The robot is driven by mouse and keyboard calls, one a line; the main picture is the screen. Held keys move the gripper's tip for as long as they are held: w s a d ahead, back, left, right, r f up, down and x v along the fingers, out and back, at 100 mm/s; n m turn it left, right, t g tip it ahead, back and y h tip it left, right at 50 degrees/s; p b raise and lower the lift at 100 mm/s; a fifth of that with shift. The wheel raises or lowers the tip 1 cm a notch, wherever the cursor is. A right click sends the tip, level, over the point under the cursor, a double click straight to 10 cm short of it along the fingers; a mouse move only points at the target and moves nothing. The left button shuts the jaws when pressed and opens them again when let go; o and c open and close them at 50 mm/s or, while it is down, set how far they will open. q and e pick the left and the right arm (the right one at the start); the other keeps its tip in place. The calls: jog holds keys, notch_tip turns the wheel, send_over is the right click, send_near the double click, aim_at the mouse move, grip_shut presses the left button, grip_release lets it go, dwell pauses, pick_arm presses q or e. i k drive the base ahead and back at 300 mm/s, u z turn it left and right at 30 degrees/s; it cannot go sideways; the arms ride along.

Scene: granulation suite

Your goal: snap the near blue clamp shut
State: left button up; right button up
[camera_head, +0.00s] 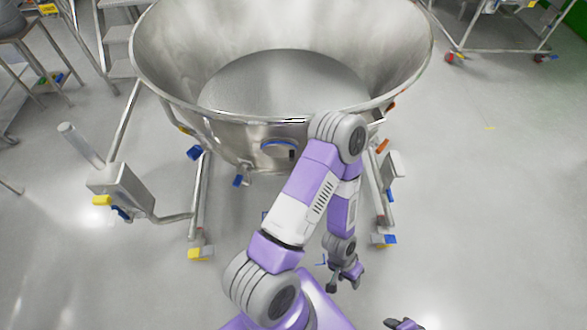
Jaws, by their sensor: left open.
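A blue curved clamp lever (278,144) sits on the near outer side of the big steel bowl (225,135), below its rim. I cannot tell from here how far it stands open. Another blue piece (238,181) shows lower on the bowl's near side. My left arm rises to an elbow by the rim and folds back down. My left gripper (346,279) is open and empty, low over the floor, to the right of and nearer than the blue lever, well apart from it. A dark and purple part of my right gripper (405,324) shows at the bottom edge, mostly cut off.
The bowl stands on a wheeled frame (197,205) with yellow and blue casters. A grey pedal box (122,187) stands at left. Steel steps (118,34) are behind at left, and a trolley (500,50) stands at far right. The right floor is clear.

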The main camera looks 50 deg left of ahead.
aim_at(237, 182)
jog(key=z, duration=0.8)
jog(key=k, duration=1.2)
jog(key=u, duration=2.05)
jog(key=i, duration=0.5)
